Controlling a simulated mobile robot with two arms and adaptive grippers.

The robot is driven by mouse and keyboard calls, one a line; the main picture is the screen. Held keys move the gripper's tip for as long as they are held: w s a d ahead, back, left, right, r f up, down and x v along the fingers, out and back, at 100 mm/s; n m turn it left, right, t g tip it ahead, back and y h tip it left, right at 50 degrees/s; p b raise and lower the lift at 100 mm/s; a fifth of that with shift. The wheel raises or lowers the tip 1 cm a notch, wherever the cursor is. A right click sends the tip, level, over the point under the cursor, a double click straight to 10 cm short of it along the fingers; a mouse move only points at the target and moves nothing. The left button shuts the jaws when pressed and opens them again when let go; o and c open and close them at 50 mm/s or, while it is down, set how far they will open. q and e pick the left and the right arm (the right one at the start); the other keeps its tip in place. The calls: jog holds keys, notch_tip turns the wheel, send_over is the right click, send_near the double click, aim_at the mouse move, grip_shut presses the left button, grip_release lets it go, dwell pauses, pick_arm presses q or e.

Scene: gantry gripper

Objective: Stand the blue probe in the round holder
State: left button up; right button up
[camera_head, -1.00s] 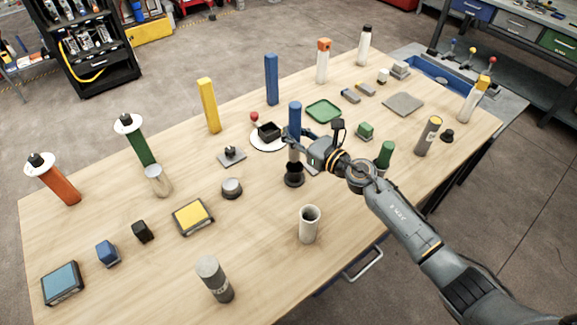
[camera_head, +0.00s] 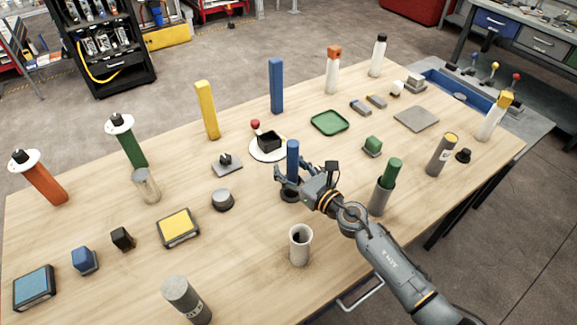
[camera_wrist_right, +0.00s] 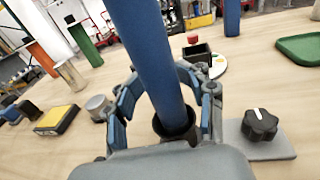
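The blue probe (camera_head: 293,158) stands upright with its lower end inside the dark round holder (camera_head: 290,194). The wrist view shows the probe (camera_wrist_right: 158,65) rising from the holder's black ring (camera_wrist_right: 174,123). My right gripper (camera_head: 284,176) is around the probe, just above the holder. In the wrist view the fingers of my right gripper (camera_wrist_right: 165,105) are spread on either side, with gaps between them and the probe. The probe's grey lower part is hidden in the holder. My left gripper is not in view.
A white open tube (camera_head: 300,246) stands in front of the holder. A green rod in a grey cup (camera_head: 381,197) stands to the right, near my right arm. A grey plate with a black knob (camera_wrist_right: 262,138) lies close beside the gripper in the wrist view.

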jog(key=shift+w+d+f, duration=0.1)
jog(key=shift+w+d, duration=0.05)
jog(key=shift+d, duration=0.2)
jog(key=v, duration=1.1)
jog(key=shift+s+b, duration=0.35)
jog(key=shift+s, duration=0.05)
jog(key=shift+d, duration=0.1)
